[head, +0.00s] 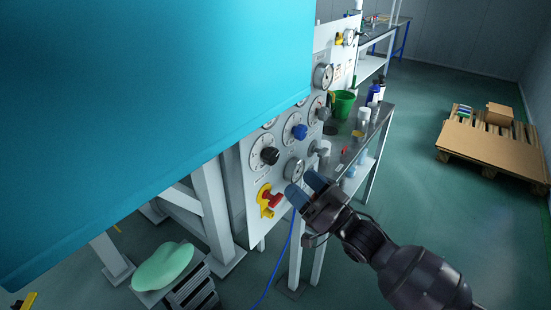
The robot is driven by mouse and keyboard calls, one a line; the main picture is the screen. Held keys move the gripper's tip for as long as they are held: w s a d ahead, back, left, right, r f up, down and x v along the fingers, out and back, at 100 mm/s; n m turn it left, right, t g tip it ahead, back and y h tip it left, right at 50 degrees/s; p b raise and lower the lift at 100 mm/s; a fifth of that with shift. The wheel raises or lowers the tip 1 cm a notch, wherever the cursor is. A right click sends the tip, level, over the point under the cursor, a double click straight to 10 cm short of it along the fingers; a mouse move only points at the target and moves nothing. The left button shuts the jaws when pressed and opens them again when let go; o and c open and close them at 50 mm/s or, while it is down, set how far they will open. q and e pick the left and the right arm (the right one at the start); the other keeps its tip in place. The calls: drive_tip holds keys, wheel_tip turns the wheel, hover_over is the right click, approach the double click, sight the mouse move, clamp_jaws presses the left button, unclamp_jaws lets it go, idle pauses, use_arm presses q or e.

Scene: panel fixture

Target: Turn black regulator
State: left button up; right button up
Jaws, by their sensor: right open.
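The black regulator knob (269,156) sits on a round white dial on the left part of the panel (253,220). A blue knob (299,131) on a similar dial is up and right of it, and a grey knob (322,114) is further right. My right gripper (304,190) comes in from the lower right. It is open and empty, with its blue-tipped fingers in front of the panel's lower part, below and right of the black knob and apart from it. My left gripper is not in view.
A gauge (294,170) is just above the fingers. A large teal surface (150,100) fills the upper left. A shelf with a green bucket (343,103) stands behind.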

sight(275, 159)
drive_tip(key=x, duration=0.8)
drive_tip(key=shift+w+a+r, duration=0.1)
drive_tip(key=shift+w+a, duration=0.1)
drive_tip(key=c, duration=0.9)
drive_tip(key=shift+n, duration=0.3)
